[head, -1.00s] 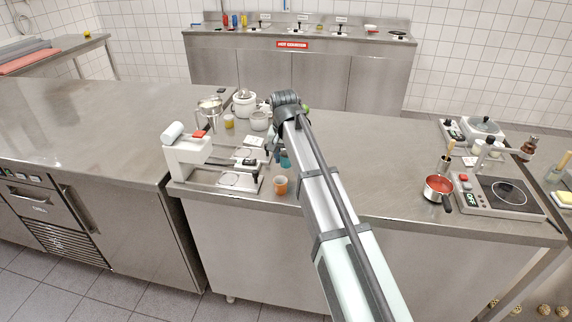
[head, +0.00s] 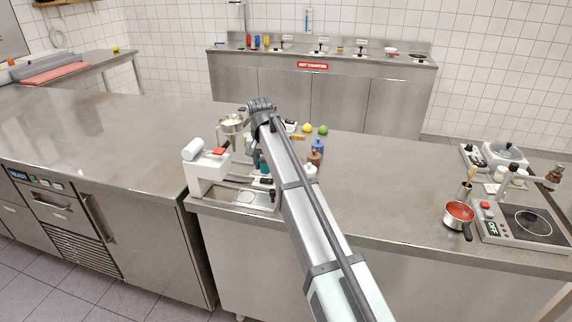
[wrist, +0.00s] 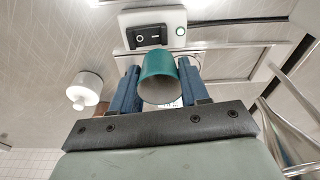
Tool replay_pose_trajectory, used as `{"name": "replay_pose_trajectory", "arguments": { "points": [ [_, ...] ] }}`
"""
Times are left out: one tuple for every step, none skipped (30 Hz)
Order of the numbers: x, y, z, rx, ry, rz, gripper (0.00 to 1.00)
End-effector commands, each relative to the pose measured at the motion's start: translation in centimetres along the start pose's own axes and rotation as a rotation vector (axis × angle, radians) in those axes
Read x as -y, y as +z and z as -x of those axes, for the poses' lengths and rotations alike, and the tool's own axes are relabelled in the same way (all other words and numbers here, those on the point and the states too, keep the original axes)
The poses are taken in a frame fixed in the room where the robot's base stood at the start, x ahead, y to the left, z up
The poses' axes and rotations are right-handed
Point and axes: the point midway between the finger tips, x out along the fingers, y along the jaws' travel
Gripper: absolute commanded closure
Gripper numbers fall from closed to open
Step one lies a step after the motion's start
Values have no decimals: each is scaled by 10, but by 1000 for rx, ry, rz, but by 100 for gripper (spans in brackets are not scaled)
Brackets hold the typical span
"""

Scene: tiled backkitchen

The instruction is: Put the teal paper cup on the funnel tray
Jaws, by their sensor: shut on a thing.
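The teal paper cup (wrist: 158,78) is between the two blue fingers of my gripper (wrist: 158,92) in the wrist view, with its open mouth facing the camera. My gripper is shut on it. In the head view the cup (head: 264,164) shows as a small teal patch beside my gripper (head: 260,158), close to the white machine. A steel funnel (head: 232,124) stands behind that machine. I cannot clearly make out its tray; the machine and my arm cover much of that area.
The white machine (head: 207,172) with a red top part stands at the counter's left front corner. A blue bottle (head: 318,146), a brown item (head: 314,158) and yellow and green fruit stand right of my arm. A red pot (head: 459,214) and hotplate are far right. The counter between is clear.

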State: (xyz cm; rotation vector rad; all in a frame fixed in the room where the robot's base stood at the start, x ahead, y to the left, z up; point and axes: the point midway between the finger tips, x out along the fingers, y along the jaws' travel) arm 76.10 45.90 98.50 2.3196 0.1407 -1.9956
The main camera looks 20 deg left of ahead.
Motion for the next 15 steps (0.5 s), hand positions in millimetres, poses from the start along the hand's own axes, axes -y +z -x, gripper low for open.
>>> {"name": "replay_pose_trajectory", "arguments": {
  "points": [
    [11, -18, -4, 0, 2, -7, 86],
    [16, -23, -7, 1, 2, -11, 86],
    [20, -30, -8, 1, 4, -19, 86],
    [21, -35, -8, 1, 5, -26, 86],
    [24, -39, -9, 1, 5, -33, 86],
    [26, -45, -10, 1, 6, -41, 86],
    [27, -47, -9, 0, 8, -51, 86],
    [28, -49, -9, 0, 9, -58, 86],
    [29, -52, -9, 0, 10, -66, 86],
    [30, -54, -9, 0, 11, -75, 86],
    [30, -54, -9, 0, 13, -87, 86],
    [30, -55, -9, 0, 15, -97, 86],
    [30, -54, -9, 0, 16, -104, 86],
    [30, -54, -9, 0, 16, -110, 86],
    [30, -54, -9, 0, 17, -115, 86]
  ]
}}
